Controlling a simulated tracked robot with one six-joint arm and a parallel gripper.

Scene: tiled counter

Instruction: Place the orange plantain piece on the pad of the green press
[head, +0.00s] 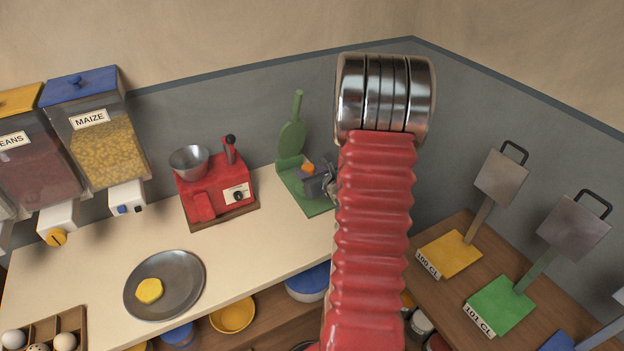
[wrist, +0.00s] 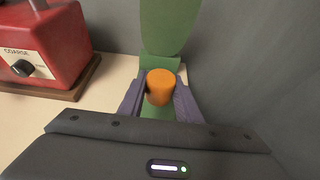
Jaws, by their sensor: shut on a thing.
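The orange plantain piece (wrist: 160,87) sits between the two fingers of my gripper (wrist: 160,100), which is shut on it, in the wrist view. It also shows small in the head view (head: 308,168), next to my gripper (head: 314,180). The green press (head: 292,140) stands at the back of the counter with its upper plate raised. In the wrist view the press (wrist: 168,30) rises just beyond the piece, and its green base shows below the piece. I cannot tell whether the piece touches the pad, as the piece and fingers cover it.
A red grinder (head: 214,190) stands left of the press; it also shows in the wrist view (wrist: 42,45). A grey plate (head: 190,277) with a yellow piece (head: 149,290) lies at the front. The grey wall (head: 240,130) is close behind.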

